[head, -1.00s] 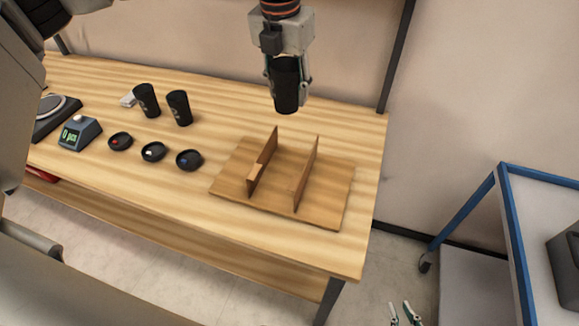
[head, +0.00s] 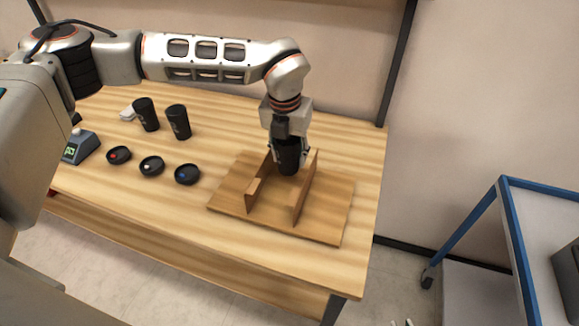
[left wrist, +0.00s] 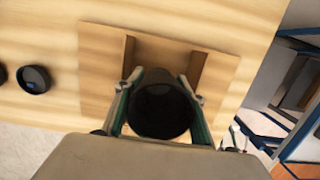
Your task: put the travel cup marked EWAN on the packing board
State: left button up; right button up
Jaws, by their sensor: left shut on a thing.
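My left gripper (head: 289,150) is shut on a black travel cup (head: 289,162), held upright at the back of the packing board. The cup is between the board's two upright wooden dividers; I cannot tell whether its base touches the board. No name on this cup is readable. In the left wrist view the cup (left wrist: 161,108) shows its dark round top between the two fingers (left wrist: 160,100). The wooden packing board (head: 328,215) lies at the right end of the table. My right gripper (head: 402,323) barely shows at the bottom edge, only its tips.
Two other black cups, one (head: 146,114) and another (head: 179,122), stand at the back left. Three dark lids lie in front, with red (head: 119,155), white (head: 151,166) and blue (head: 187,174) marks. A grey device (head: 80,147) is further left. A blue-framed cart (head: 470,215) stands right.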

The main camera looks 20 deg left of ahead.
aim_at(290, 167)
pick_arm(q)
jog(key=shift+f, duration=2.2)
jog(key=shift+f, duration=0.1)
jog(key=o, duration=0.5)
jog(key=shift+c, duration=0.2)
notch_tip(290, 167, up, 12)
jog(key=s, duration=0.2)
